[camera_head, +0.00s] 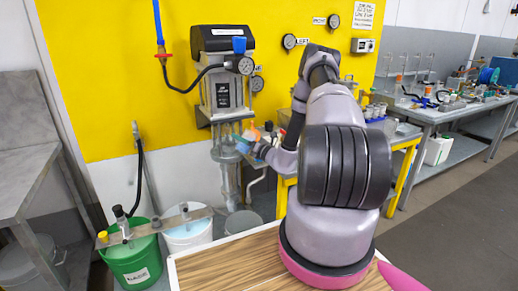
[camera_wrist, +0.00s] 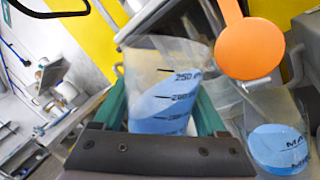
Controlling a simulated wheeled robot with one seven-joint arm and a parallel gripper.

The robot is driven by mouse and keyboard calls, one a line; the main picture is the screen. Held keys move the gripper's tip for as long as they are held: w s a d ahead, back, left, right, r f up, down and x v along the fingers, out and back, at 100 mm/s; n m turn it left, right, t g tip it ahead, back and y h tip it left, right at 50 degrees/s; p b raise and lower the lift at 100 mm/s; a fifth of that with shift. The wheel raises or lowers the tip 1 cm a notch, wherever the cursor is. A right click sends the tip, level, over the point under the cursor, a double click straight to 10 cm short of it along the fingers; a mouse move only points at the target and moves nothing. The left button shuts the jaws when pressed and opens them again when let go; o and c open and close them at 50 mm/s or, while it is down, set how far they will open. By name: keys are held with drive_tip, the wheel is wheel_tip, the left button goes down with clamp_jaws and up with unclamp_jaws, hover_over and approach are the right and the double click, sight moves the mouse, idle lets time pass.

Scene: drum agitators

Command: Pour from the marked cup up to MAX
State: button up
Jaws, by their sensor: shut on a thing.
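A clear cup (camera_wrist: 168,75) with black graduation marks, among them 250 and 200, holds blue liquid and appears tilted in the wrist view. My gripper (camera_wrist: 166,108) is shut on this cup, with a teal finger on each side. In the head view my gripper (camera_head: 246,139) is in front of the glass below the agitator, and the cup is small and partly hidden.
An orange disc (camera_wrist: 248,40) hangs close to the cup, above the vessel. The agitator (camera_head: 222,85) is on the yellow wall. A green bucket (camera_head: 135,262) and a white bucket (camera_head: 188,232) stand at lower left. Benches (camera_head: 440,112) with glassware stand at right.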

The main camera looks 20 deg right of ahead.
drive_tip(key=shift+d+r+m, duration=0.1)
drive_tip(key=shift+r+m, duration=0.25)
drive_tip(key=shift+m, duration=0.35)
idle(0.9)
drive_tip(key=shift+f+m+t, duration=0.3)
drive_tip(key=shift+f+m, duration=0.7)
drive_tip(key=shift+f, duration=0.05)
idle(1.4)
drive_tip(key=shift+f+m+t+h, duration=0.3)
drive_tip(key=shift+m+h, duration=0.2)
drive_tip(key=shift+m, duration=0.5)
idle(1.9)
drive_tip(key=shift+r+m, duration=0.2)
drive_tip(key=shift+m, duration=0.2)
idle(0.7)
